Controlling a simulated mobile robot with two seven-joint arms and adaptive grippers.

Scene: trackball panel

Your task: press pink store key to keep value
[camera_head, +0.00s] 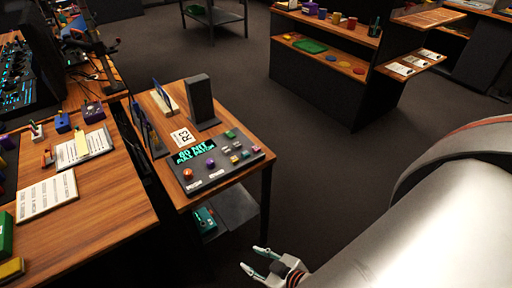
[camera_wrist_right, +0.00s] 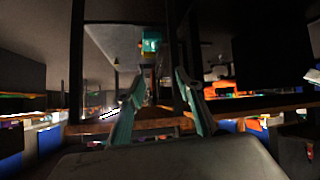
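The trackball panel (camera_head: 222,174) is a grey sloped console on a small wooden table, with a lit cyan text display (camera_head: 194,153). My right gripper (camera_head: 250,257) is open and empty, low in front of the table and apart from the panel. Its two spread fingers also show in the right wrist view (camera_wrist_right: 160,75). My left gripper is not in view.
A dark upright block (camera_head: 200,99) and a white card (camera_head: 181,137) stand behind the panel. A teal box (camera_head: 204,220) sits on a shelf under the small table (camera_head: 258,129). A wooden desk (camera_head: 115,200) adjoins at left. Open floor (camera_head: 330,170) lies right.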

